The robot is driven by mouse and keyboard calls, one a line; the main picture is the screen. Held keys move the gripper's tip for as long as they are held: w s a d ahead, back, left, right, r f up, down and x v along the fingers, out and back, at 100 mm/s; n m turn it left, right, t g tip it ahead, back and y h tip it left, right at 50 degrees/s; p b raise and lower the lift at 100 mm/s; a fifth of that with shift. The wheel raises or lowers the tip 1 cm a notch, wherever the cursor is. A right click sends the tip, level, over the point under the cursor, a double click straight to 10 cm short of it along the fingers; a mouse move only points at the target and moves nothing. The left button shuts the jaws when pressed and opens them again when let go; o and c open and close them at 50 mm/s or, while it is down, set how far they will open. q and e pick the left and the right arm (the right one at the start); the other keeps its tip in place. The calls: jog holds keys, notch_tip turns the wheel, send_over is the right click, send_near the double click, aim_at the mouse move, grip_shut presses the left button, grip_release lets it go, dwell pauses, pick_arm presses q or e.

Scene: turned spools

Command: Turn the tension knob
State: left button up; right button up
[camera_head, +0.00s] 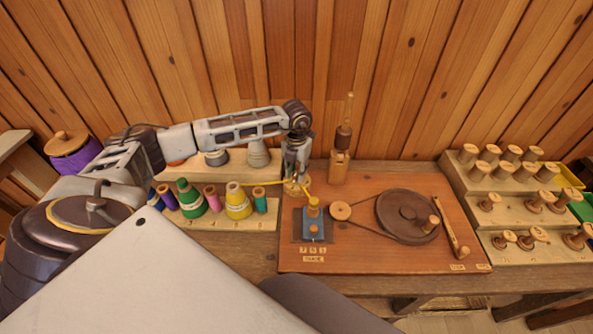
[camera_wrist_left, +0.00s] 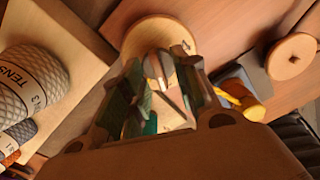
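The tension knob's round wooden dial (camera_head: 297,188) is at the back left of the reddish board, partly hidden by my left gripper (camera_head: 298,172). In the left wrist view the pale dial (camera_wrist_left: 160,29) lies just beyond the fingertips and carries a small dark mark. My left gripper (camera_wrist_left: 158,68) points down over the dial, its fingertips close together at its middle. Whether they touch or hold the knob's grip is hidden. A grey patterned spool (camera_wrist_left: 28,80) has a label reading "TENS" and what looks like a 3. My right gripper is not in view.
Yellow thread (camera_head: 275,182) runs past the gripper to a small yellow spool (camera_head: 313,207) on a blue block (camera_head: 313,229). A dark wheel (camera_head: 408,214), belt and wooden lever (camera_head: 452,225) are to the right. Coloured spools fill the left rack (camera_head: 260,218); wooden spools stand at right.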

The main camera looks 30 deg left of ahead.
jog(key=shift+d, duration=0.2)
pick_arm(q)
grip_shut()
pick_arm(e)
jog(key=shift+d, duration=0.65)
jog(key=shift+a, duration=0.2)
